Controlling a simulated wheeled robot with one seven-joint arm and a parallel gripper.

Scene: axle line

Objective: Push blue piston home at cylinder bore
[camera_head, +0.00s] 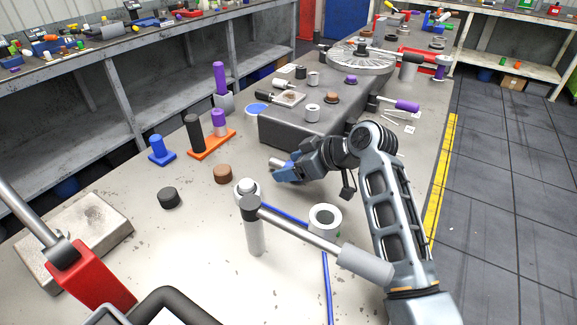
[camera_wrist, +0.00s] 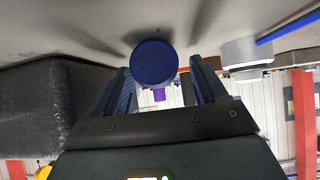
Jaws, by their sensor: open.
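My gripper (camera_head: 285,171) reaches left over the bench, low, beside the dark grey block. In the wrist view its two blue-black fingers (camera_wrist: 164,90) are apart. The round dark blue end of the piston (camera_wrist: 154,62) shows between and just beyond the fingertips, close to the bench surface. I cannot tell whether either finger touches it. A light grey cylinder (camera_head: 276,163) lies at the fingertips in the head view, and the fingers partly hide it. The cylinder bore itself cannot be made out, nor how deep the piston sits.
The dark grey block (camera_head: 310,122) stands right behind my gripper. An orange base with pegs (camera_head: 208,146) and a blue peg (camera_head: 157,147) are left.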

